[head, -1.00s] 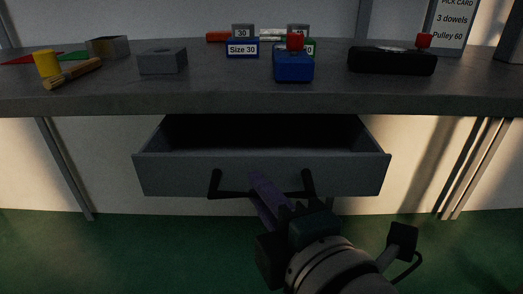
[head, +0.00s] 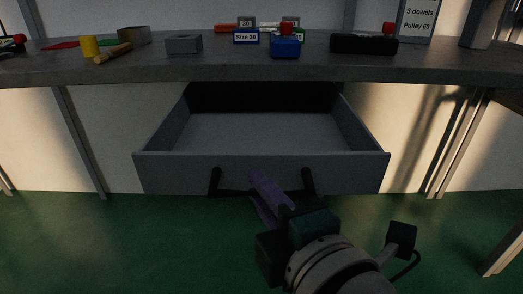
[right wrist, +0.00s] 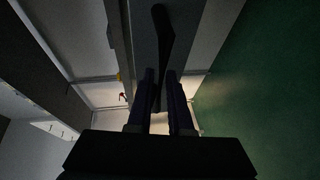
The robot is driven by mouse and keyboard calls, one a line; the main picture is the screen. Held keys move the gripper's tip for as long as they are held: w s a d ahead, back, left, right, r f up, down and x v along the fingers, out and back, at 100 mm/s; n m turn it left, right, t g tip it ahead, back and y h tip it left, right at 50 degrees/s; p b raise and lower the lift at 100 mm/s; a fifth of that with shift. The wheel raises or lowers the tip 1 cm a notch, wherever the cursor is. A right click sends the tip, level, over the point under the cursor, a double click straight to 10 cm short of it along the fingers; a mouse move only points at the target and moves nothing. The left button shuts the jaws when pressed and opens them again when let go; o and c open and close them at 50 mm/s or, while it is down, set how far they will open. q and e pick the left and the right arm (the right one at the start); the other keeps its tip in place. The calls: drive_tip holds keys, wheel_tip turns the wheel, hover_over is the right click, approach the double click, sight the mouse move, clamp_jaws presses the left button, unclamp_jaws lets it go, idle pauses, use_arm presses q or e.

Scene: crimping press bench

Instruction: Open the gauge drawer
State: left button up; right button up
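The grey gauge drawer (head: 350,174) stands pulled well out from under the bench in the head view. Its inside shows a bare grey floor, with no objects visible in it. The black bar handle (head: 232,193) is on the drawer front, and part of it is hidden behind my gripper. My right gripper (head: 262,183) is at the middle of the handle, its purple fingers over the bar. In the right wrist view the handle (right wrist: 163,35) runs in between the two fingers of my right gripper (right wrist: 162,85), which are closed on it. My left gripper is not in view.
The green floor (head: 120,245) before the drawer looks clear.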

drive_tip(key=o, duration=0.4)
drive_tip(key=shift+s, duration=0.1)
drive_tip(key=shift+s+d, duration=0.15)
drive_tip(key=shift+s, duration=0.1)
drive_tip(key=p+v, duration=0.1)
drive_tip(key=v, duration=0.8)
drive_tip(key=shift+d+r, duration=0.1)
drive_tip(key=shift+r, duration=0.05)
